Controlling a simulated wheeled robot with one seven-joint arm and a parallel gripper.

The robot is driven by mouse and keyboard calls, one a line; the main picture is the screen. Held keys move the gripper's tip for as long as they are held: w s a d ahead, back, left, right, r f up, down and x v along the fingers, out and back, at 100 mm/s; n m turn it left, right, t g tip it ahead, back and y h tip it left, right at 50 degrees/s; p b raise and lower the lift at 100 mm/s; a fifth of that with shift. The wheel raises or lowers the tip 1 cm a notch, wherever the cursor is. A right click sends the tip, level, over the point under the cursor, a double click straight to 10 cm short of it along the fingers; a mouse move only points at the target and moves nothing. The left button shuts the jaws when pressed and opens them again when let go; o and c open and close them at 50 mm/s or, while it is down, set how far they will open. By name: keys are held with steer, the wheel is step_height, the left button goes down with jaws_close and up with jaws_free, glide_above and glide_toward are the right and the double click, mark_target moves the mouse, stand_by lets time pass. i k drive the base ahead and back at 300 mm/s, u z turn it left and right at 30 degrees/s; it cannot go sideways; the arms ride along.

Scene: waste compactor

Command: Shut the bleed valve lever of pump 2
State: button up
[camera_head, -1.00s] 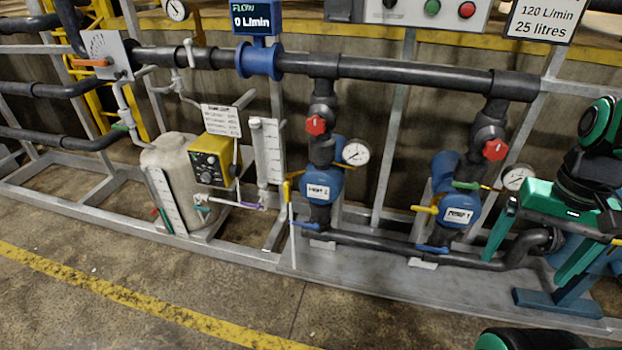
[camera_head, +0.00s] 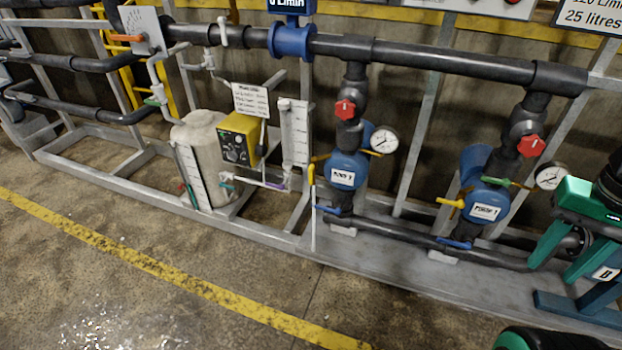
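Pump 2 (camera_head: 343,177) is the left blue pump, with its name plate facing me; the number is small and hard to read. A yellow lever (camera_head: 312,175) stands upright at its left, above a thin white tube. A blue lever (camera_head: 327,209) lies lower down, and a red knob (camera_head: 345,110) is above the pump. No label shows which is the bleed valve; the yellow one above the tube may be it. My gripper (camera_head: 555,268) is at the right edge, with two teal fingers spread apart and nothing visible between them. It is well right of pump 2.
Pump 1 (camera_head: 485,211), with its own yellow lever (camera_head: 450,203), stands between pump 2 and my gripper. A grey tank (camera_head: 203,150) and a yellow dosing unit (camera_head: 239,138) are at left. The floor in front is clear, with a shiny wet-looking patch (camera_head: 120,325).

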mark_target(310, 169)
steer(key=z, duration=2.2)
steer(key=k, duration=1.05)
steer(key=u, duration=2.1)
steer(key=i, duration=1.05)
steer(key=u, duration=0.05)
